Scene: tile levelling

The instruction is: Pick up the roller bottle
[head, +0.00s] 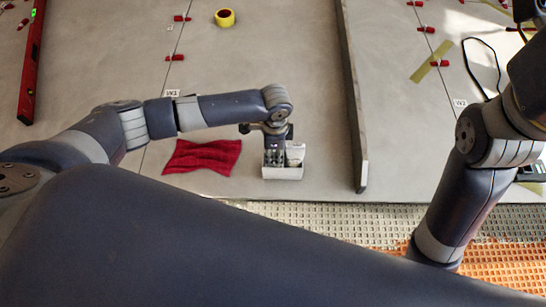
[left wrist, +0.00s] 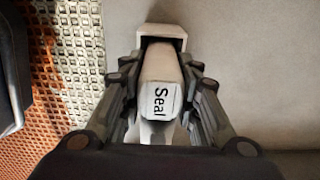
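The bottle (left wrist: 161,88), white and marked "Seal", lies between the two fingers of my left gripper (left wrist: 160,75) in the left wrist view. The fingers flank it closely on both sides; whether they press on it cannot be made out. In the head view my left gripper (head: 277,143) points down at a small white box (head: 283,174) and hides much of its inside. The box's rim (left wrist: 162,29) shows beyond the bottle in the left wrist view. My right arm comes down at the right of the head view, and its gripper is not in view.
A crumpled red cloth (head: 202,157) lies left of the box. A long straight bar (head: 354,110) lies to its right. A yellow tape roll (head: 225,18), a red level (head: 32,65) and several red clips lie on the grey tiles. Ribbed mesh flooring (head: 340,220) lies in front.

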